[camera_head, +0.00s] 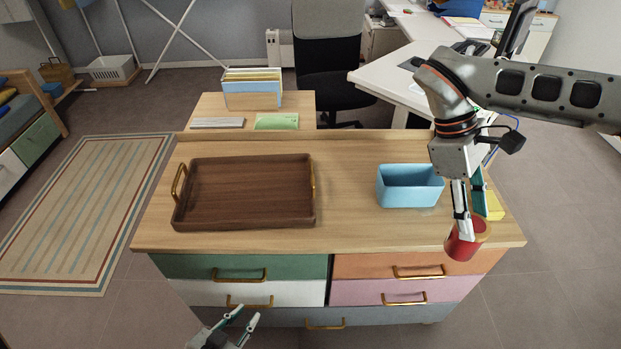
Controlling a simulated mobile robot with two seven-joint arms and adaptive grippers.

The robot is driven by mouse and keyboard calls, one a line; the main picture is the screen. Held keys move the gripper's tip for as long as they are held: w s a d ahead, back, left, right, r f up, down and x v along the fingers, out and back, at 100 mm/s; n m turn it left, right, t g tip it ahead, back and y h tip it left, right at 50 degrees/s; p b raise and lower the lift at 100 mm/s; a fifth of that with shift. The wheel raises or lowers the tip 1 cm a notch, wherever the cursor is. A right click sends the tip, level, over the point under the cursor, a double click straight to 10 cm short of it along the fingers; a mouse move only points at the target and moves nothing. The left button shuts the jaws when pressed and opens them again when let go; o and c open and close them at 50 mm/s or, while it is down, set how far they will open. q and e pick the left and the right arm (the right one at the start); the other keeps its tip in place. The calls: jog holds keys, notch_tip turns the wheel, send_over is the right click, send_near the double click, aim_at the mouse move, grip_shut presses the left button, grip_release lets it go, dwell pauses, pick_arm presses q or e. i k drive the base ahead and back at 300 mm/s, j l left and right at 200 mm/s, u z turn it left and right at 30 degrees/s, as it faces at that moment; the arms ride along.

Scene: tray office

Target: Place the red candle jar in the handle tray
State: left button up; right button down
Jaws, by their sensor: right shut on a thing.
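The handle tray (250,190) is a dark brown wooden tray with a brass handle at each end. It lies empty on the left half of the wooden dresser top. The red candle jar (460,247) is at the front right edge of the top, gripped from above by my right gripper (467,228), which is shut on it. The jar overlaps the edge in the picture; the gripper hides part of its upper side. My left gripper (243,319) is low in front of the drawers, open and empty, far from the jar and tray.
A light blue bin (409,187) stands between the tray and the jar. A yellow object (494,206) is partly hidden behind my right gripper. The top between tray and bin is clear. Behind are a file holder (252,95) and a black chair (327,70).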

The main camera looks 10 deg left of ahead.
aim_at(258, 199)
jog(key=i+j+u, duration=0.15)
jog(key=j+u, duration=0.25)
jog(key=i+j+u, duration=0.2)
jog(key=j+u, duration=0.2)
